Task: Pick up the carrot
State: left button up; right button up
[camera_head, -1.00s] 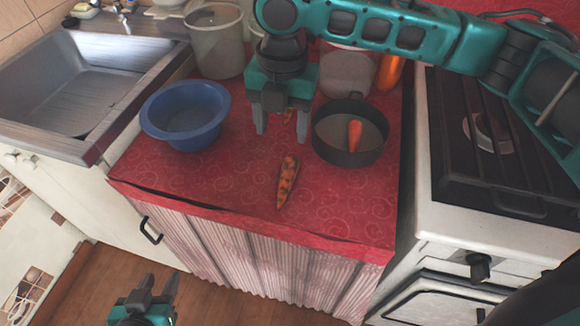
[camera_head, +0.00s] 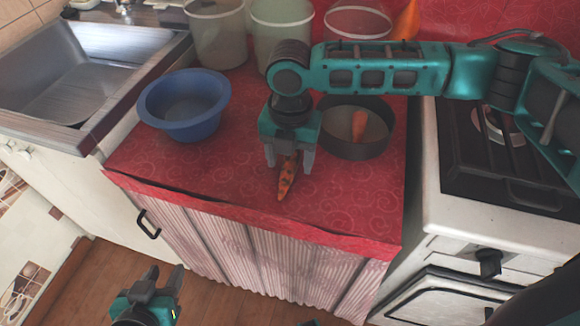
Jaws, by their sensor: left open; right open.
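A spotted orange carrot (camera_head: 285,183) lies on the red oilcloth counter (camera_head: 215,175), its tip toward the front edge. My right gripper (camera_head: 289,164) is open above it, its two fingers on either side of the carrot's upper part and hiding its far end. I cannot tell how far the fingertips are above the cloth. Another plain orange carrot (camera_head: 359,124) lies in the dark round pan (camera_head: 358,152) to the right. My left gripper (camera_head: 164,279) is open and empty, low over the floor in front of the counter.
A blue bowl (camera_head: 184,125) stands left of my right gripper. Pale buckets (camera_head: 218,38) stand at the back, with an orange object (camera_head: 406,22) at the back right. A sink (camera_head: 90,70) is on the left, a stove (camera_head: 480,225) on the right. The counter's front left is clear.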

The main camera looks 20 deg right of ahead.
jog(key=shift+f, duration=0.35)
jog(key=shift+c, duration=0.2)
jog(key=c, duration=1.1)
